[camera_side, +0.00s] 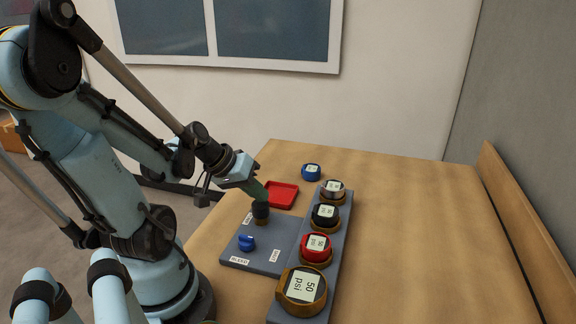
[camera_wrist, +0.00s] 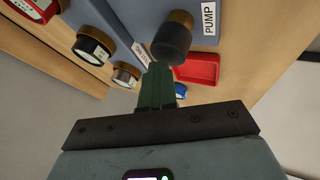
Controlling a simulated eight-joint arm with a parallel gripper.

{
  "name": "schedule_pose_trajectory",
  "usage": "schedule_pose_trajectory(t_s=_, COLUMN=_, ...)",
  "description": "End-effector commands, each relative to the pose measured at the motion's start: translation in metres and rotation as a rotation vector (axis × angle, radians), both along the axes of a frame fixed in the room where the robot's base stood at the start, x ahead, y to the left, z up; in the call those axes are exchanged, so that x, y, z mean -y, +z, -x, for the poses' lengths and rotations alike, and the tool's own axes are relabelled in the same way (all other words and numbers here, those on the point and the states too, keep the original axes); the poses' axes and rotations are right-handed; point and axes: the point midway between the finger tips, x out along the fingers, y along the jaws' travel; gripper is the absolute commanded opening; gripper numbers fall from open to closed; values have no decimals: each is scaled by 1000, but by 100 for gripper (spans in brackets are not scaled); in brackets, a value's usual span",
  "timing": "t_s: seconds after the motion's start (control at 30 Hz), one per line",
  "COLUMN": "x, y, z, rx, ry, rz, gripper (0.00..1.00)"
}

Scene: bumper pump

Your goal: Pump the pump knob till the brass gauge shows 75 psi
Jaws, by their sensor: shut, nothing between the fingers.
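The pump knob (camera_side: 261,211) is a dark cylinder with a brass collar on the grey base plate. It also shows in the wrist view (camera_wrist: 172,42) beside the PUMP label. My gripper (camera_side: 266,201) is shut and empty, its green fingers right at the top of the knob in the side view. In the wrist view the fingertips (camera_wrist: 160,66) are close to the knob; I cannot tell whether they touch it. The brass gauge (camera_side: 302,290) is at the near end of the gauge row and reads 50 psi.
Red (camera_side: 316,248), black (camera_side: 325,215) and silver (camera_side: 334,189) gauges line the raised rail. A blue knob (camera_side: 246,242) sits by the BLEED label. A red tray (camera_side: 282,194) and a loose blue gauge (camera_side: 311,172) lie behind the plate. The table's right side is clear.

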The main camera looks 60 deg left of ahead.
Motion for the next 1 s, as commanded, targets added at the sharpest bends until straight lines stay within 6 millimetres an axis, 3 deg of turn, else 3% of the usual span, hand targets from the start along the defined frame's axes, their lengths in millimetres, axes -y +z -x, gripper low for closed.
schedule_pose_trajectory(t_s=0.57, x=1, y=25, z=1, rx=-2, ry=-1, rz=0, gripper=0)
schedule_pose_trajectory(t_s=1.0, x=1, y=29, z=1, rx=-1, ry=0, rz=1, gripper=0)
